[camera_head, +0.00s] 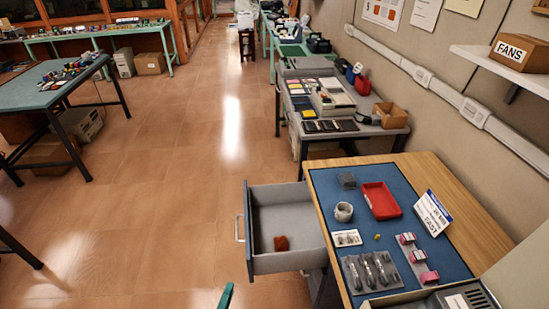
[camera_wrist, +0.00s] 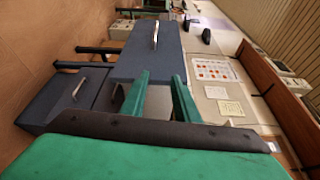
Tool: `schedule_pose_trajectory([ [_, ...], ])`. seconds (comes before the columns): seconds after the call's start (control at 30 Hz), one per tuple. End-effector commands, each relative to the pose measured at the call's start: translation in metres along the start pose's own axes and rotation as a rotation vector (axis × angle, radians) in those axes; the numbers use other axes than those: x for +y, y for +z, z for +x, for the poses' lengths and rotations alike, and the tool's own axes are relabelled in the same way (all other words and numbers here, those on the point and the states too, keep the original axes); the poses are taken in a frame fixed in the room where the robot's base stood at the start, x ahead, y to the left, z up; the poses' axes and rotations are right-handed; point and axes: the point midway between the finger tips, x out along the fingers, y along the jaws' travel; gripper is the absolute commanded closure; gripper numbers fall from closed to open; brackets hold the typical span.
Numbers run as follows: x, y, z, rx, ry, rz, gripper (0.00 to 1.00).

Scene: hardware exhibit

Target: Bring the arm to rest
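My gripper (camera_wrist: 160,75) shows in the wrist view as two green fingers standing apart, with nothing seen between them. It is open. Behind the fingers are grey furniture fronts with metal handles, seen turned on their side. In the head view only a small teal piece, probably a fingertip of my gripper (camera_head: 226,296), shows at the bottom edge, left of the workbench and in front of the drawer. The rest of my arm is hidden there.
A red tray (camera_head: 380,200) and several small parts lie on the blue mat (camera_head: 330,185).

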Motion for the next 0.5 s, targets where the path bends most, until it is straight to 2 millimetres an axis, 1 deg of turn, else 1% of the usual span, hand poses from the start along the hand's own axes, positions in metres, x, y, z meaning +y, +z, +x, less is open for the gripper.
schedule_pose_trajectory([
  [0.03, -0.002, -0.007, -0.006, -0.004, -0.006, -0.019, 0.72],
  [0.17, -0.012, -0.023, -0.02, -0.02, -0.034, -0.083, 0.72],
  [0.27, -0.024, -0.04, -0.033, -0.03, -0.059, -0.149, 0.72],
  [0.37, -0.038, -0.061, -0.052, -0.047, -0.088, -0.247, 0.72],
  [0.5, -0.063, -0.09, -0.085, -0.077, -0.126, -0.424, 0.72],
])
